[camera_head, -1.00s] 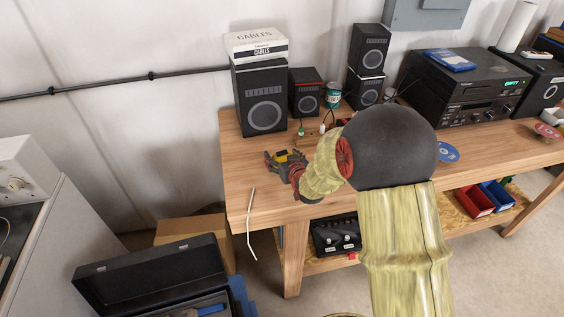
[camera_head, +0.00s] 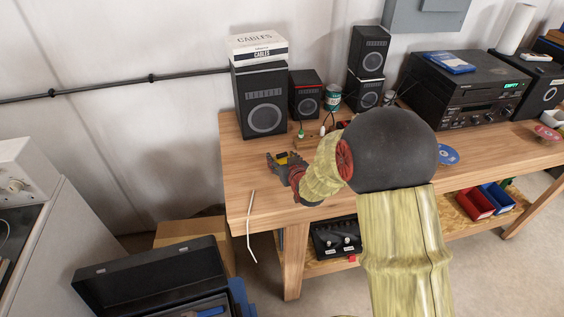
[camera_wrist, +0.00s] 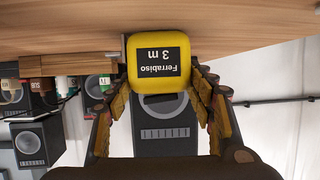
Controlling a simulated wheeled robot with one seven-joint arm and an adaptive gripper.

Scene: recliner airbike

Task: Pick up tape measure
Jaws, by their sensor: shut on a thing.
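The tape measure (camera_wrist: 158,84) is a yellow block with a black label reading "Ferrabiso 3 m", upside down in the wrist view. My gripper (camera_wrist: 159,73) is shut on it, with one finger on each side. In the head view the tape measure (camera_head: 283,158) is a small yellow patch at my gripper (camera_head: 280,163), over the left part of the wooden workbench (camera_head: 262,205). Whether it touches the bench top is not clear. My fingers hide part of it in the head view.
A large speaker (camera_head: 262,105) with a cables box (camera_head: 256,46) on top stands behind my gripper. A small red-trimmed speaker (camera_head: 306,100) and a teal can (camera_head: 333,97) are beside it. A white stick (camera_head: 251,225) lies over the bench's left front edge.

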